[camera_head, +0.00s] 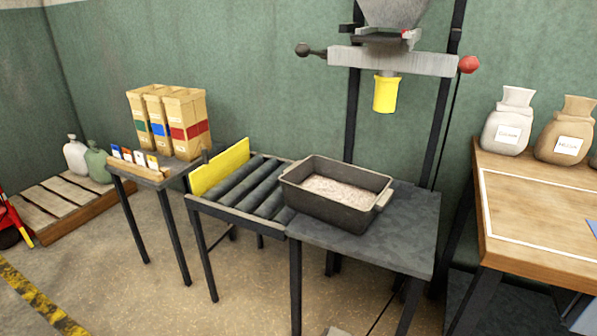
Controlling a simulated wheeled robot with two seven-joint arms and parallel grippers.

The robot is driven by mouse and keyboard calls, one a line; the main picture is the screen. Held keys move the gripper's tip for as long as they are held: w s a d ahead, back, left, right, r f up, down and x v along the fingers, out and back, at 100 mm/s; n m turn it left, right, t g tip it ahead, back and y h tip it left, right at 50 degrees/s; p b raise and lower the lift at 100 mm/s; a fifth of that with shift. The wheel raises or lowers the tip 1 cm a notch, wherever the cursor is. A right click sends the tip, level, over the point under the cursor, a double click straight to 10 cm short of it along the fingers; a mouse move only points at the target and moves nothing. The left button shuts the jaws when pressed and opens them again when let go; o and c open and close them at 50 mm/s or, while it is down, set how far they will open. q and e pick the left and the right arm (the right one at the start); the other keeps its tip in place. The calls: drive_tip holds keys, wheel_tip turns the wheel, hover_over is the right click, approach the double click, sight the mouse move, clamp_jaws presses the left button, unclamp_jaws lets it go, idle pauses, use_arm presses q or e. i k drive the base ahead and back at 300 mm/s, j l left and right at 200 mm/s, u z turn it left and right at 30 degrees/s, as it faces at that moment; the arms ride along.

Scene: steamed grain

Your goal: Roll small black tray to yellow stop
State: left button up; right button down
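The small black tray (330,209) sits upright at the left part of the dark table, its left end beside or over the right edge of the roller section. It holds pale grain (345,192) and has a light handle (384,200) at its right end. The yellow stop (220,167) is an upright plate at the left end of the rollers (250,187). Bare rollers lie between the tray and the stop. Neither of my grippers is in view.
A hopper with a yellow spout (386,94) hangs above the dark table (405,240). A small table with paper bags (184,122) and cards stands left of the rollers. A wooden table (540,205) with two sacks stands at the right. Floor in front is mostly clear.

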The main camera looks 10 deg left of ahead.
sight(345, 197)
drive_tip(key=i+j+u, duration=0.15)
drive_tip(key=i+u, duration=0.15)
drive_tip(key=i, duration=0.15)
drive_tip(key=i+u, duration=0.3)
drive_tip(key=i, duration=0.15)
drive_tip(key=j, duration=0.05)
